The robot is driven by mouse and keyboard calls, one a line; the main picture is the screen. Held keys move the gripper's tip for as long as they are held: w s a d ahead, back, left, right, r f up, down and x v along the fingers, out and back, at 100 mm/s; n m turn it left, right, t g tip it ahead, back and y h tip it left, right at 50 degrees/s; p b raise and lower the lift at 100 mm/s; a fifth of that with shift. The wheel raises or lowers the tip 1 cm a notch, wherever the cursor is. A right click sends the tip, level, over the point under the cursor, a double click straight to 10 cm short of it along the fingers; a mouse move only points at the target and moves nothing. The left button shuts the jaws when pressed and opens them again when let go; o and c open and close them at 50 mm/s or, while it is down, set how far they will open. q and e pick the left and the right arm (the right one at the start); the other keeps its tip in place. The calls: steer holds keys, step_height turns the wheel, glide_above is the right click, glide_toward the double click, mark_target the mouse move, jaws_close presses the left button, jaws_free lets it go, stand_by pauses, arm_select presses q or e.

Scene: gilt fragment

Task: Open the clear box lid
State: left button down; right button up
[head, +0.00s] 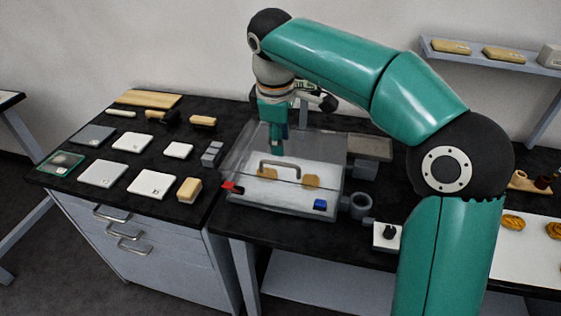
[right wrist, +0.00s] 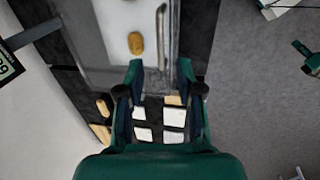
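The clear box (head: 329,196) stands on the black bench in the head view, with tan fragments and a small blue block showing in it. Its clear lid (head: 256,147) appears to lie down over it and carries a grey bar handle (head: 281,163). The handle (right wrist: 161,36) also shows in the right wrist view, just beyond my fingertips. My right gripper (head: 277,150) points down above the lid, close behind the handle. In the right wrist view my right gripper (right wrist: 160,68) has its fingers apart with nothing between them. My left gripper is not in the head view.
Several pale tiles (head: 131,142) and wooden blocks lie on the bench left of the box. A red piece (head: 232,188) is at the box's left front corner. A grey cup (head: 361,205) stands close on its right. A wall shelf (head: 491,57) is at upper right.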

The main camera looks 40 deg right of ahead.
mark_target(281, 164)
steer(key=f, duration=0.4)
steer(key=d+f, duration=0.1)
steer(key=f, duration=0.1)
steer(key=shift+w+f, duration=0.35)
steer(key=shift+w, duration=0.05)
jaws_close()
steer(key=shift+a, duration=0.15)
